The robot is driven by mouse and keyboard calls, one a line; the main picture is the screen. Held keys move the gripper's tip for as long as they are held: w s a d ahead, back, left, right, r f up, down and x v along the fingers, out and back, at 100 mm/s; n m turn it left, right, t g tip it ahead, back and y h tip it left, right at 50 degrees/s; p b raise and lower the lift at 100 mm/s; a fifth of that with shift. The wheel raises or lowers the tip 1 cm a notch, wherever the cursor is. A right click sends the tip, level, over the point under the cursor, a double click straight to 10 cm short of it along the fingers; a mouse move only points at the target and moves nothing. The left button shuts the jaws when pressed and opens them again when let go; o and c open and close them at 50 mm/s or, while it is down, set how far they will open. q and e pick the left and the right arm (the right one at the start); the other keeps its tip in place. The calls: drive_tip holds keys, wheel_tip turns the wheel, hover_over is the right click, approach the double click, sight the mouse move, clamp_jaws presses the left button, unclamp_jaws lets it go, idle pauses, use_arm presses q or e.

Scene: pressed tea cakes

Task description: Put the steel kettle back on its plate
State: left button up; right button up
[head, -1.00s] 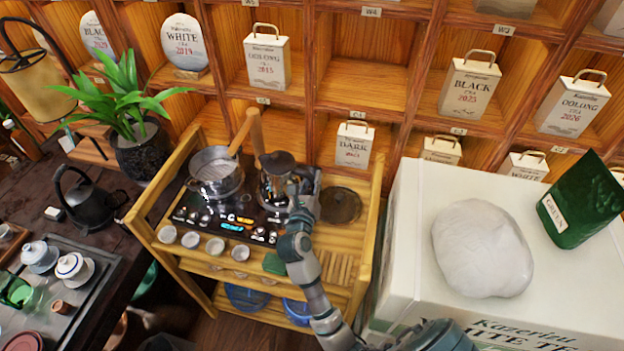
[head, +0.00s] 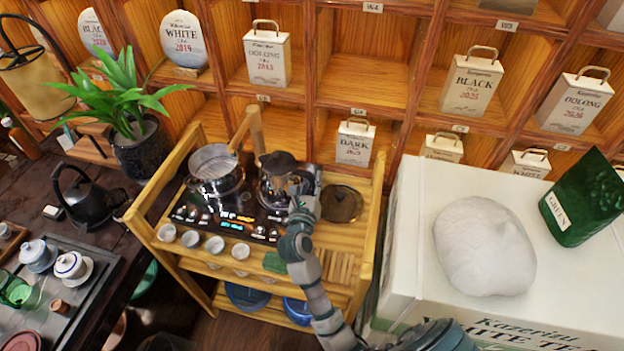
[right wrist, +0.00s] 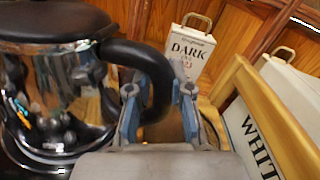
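The steel kettle (head: 272,190), with a black lid and black handle, stands upright at the right side of the black hob (head: 228,222) on the wooden cart. Its plate is hidden under it, so I cannot tell how well it is centred. My right gripper (head: 304,190) is at the kettle's right side. In the right wrist view the kettle (right wrist: 58,90) fills the left, and its handle (right wrist: 160,85) passes between the fingers of my right gripper (right wrist: 159,98). The fingers look parted, with a small gap beside the handle. My left gripper is out of view.
A glass pot (head: 215,185) with a strainer sits left of the kettle. Several small cups (head: 190,239) line the cart's front. A round dark lid (head: 341,204) lies to the right. The cart's raised wooden side (head: 372,235) and a white box (head: 410,230) stand further right.

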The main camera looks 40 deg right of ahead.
drive_tip(key=shift+o, duration=0.5)
drive_tip(key=shift+f, duration=0.1)
drive_tip(key=shift+s+a, duration=0.1)
drive_tip(key=shift+a, duration=0.1)
drive_tip(key=shift+v, duration=2.6)
drive_tip(key=v, duration=0.5)
drive_tip(key=shift+s+a, duration=0.15)
drive_tip(key=shift+s, duration=0.05)
